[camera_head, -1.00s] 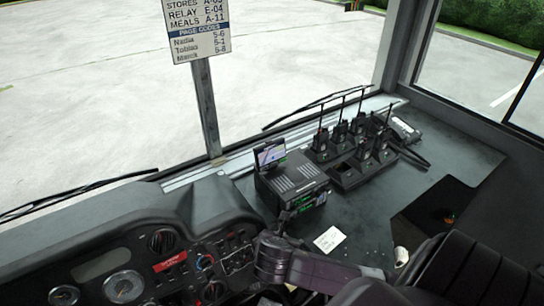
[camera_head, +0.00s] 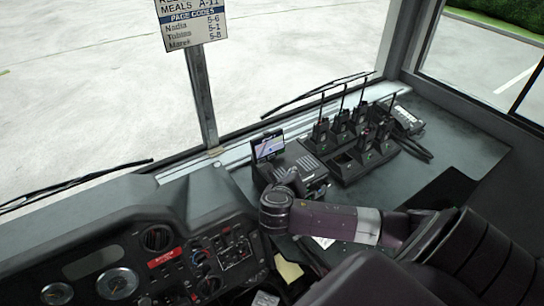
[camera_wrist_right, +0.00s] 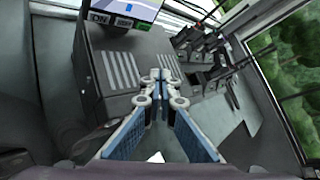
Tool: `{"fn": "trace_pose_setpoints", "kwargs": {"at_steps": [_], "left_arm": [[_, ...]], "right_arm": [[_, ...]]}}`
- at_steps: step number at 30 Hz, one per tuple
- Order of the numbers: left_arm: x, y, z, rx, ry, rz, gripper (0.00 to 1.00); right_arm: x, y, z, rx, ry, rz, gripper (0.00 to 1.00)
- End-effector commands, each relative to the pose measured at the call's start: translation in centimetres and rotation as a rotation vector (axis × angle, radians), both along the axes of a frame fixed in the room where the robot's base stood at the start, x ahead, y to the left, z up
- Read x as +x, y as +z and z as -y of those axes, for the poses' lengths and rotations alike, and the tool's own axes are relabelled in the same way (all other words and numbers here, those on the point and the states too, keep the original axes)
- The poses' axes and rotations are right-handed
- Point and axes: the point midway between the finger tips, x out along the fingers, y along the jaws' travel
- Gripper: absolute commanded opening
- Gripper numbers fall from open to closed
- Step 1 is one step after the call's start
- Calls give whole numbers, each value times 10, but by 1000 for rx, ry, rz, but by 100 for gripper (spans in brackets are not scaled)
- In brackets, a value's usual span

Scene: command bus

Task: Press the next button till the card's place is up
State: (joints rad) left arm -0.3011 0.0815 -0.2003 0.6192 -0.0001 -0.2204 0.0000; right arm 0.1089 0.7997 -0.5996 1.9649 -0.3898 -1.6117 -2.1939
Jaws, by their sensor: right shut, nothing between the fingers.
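A small screen (camera_head: 268,147) showing a map stands on a black box (camera_head: 308,170) on the dashboard counter. A white card (camera_head: 323,242) lies on the counter, mostly hidden by my right arm. My left gripper is not in view.
A charging rack (camera_head: 350,168) with several radios stands right of the box, antennas upright. A sign with page codes (camera_head: 190,22) hangs on the window post, its top cut off. The dashboard with gauges (camera_head: 118,283) is at lower left.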

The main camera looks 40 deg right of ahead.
Motion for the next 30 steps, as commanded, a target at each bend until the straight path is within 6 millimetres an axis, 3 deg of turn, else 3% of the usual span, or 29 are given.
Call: {"fn": "trace_pose_setpoints", "kwargs": {"at_steps": [5,17,19,30], "left_arm": [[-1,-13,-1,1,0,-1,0],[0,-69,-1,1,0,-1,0],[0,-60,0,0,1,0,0],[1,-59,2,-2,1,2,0]], "right_arm": [[9,-6,1,0,-2,3,0],[61,-21,6,2,-2,4,0],[68,-17,8,2,-2,1,0],[85,-21,9,2,0,1,0]]}}
